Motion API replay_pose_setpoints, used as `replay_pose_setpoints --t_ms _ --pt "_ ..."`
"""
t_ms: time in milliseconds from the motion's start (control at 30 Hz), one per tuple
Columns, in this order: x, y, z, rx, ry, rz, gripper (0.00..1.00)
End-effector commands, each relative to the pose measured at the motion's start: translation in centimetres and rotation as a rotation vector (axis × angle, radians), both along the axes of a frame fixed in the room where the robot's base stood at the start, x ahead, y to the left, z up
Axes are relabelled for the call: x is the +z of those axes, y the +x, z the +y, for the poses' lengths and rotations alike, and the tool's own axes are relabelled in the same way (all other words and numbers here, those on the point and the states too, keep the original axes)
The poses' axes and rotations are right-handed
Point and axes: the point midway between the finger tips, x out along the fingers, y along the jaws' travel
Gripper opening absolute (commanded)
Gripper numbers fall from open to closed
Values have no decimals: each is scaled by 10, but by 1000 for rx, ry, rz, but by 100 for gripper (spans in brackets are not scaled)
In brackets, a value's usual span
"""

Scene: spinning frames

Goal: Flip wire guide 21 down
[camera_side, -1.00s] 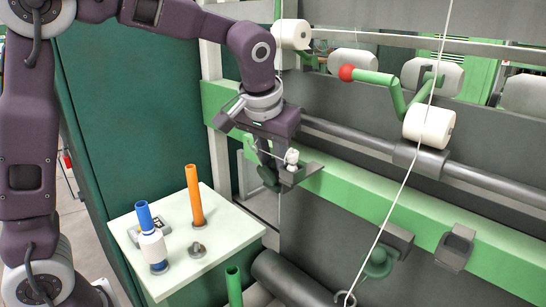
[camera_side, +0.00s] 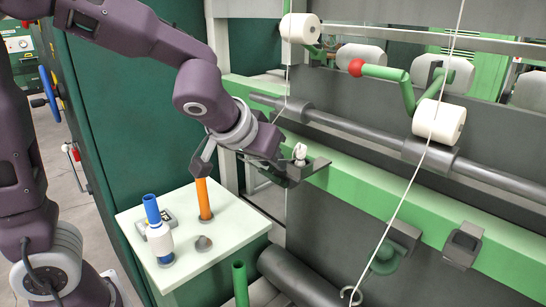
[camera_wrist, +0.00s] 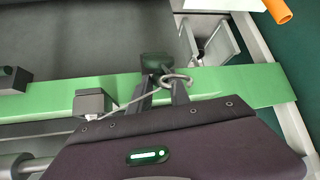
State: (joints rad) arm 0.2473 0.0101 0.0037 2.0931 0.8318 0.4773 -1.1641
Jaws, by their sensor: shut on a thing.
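Wire guide 21 appears to be the thin metal wire with a curled loop (camera_wrist: 177,80) in the wrist view. It runs from a grey block (camera_wrist: 95,102) on the green rail (camera_wrist: 240,83) to the loop. My gripper (camera_wrist: 161,91) is shut on the wire near the loop, with its two dark fingers over the rail. In the side view, my gripper (camera_side: 280,172) is tilted beside a dark bracket (camera_side: 315,167) at the rail's left end. A small white piece (camera_side: 300,151) stands above that bracket. The wire itself is too small to make out in the side view. I cannot read any number.
A grey bar (camera_side: 350,128) runs above the rail. A white bobbin (camera_side: 438,121) and a taut thread (camera_side: 410,175) lie to the right.

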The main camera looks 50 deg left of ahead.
Motion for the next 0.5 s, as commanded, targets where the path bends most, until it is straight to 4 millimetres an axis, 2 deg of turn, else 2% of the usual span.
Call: replay_pose_setpoints --t_ms 167,200,233,500 --pt "0 0 0 1 0 0 0" --pt "0 0 0 2 1 0 27" --pt "0 0 0 2 0 1 32" --pt "2 -1 0 1 0 1 32"
